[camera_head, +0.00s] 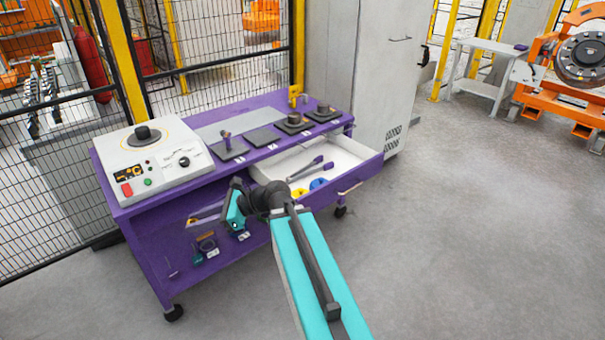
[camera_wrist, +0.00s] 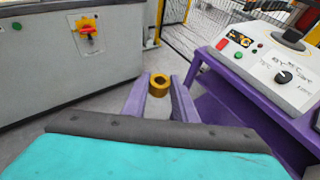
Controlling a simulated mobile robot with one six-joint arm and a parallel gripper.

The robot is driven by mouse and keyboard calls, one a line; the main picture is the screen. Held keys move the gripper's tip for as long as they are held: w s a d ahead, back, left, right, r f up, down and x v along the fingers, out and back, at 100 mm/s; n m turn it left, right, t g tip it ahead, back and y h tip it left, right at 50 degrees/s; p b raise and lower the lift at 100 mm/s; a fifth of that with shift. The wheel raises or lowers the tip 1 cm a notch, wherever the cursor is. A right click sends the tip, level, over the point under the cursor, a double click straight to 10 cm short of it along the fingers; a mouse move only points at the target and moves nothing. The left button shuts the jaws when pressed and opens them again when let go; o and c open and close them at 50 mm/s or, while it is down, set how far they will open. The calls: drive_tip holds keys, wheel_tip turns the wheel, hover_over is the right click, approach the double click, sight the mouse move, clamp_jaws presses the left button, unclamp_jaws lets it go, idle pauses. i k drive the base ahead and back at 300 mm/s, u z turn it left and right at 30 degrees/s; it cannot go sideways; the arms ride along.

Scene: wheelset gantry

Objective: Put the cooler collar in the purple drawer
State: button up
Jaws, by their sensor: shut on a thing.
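My gripper (camera_wrist: 160,91) is shut on a gold ring-shaped collar (camera_wrist: 158,84), held between its two purple fingertips. In the head view my gripper (camera_head: 196,221) is at the front left of the purple cart, to the left of the open drawer; the collar there is too small to make out well. The purple drawer (camera_head: 350,179) is pulled out at the cart's right side. Its white inside holds tools with purple ends (camera_head: 310,168), a yellow ring (camera_head: 299,193) and a blue ring (camera_head: 318,184). My arm hides part of the drawer's front.
A heater unit (camera_head: 150,160) with a dark part on top stands on the cart's left. Dark pads (camera_head: 263,137) bear several parts along the top. Small items (camera_head: 207,243) lie on the lower shelf. A grey cabinet (camera_head: 365,80) stands behind; floor at right is clear.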

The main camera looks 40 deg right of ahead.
sight(294, 168)
drive_tip(key=u, duration=0.15)
drive_tip(key=i, duration=1.5)
drive_tip(key=u, duration=0.05)
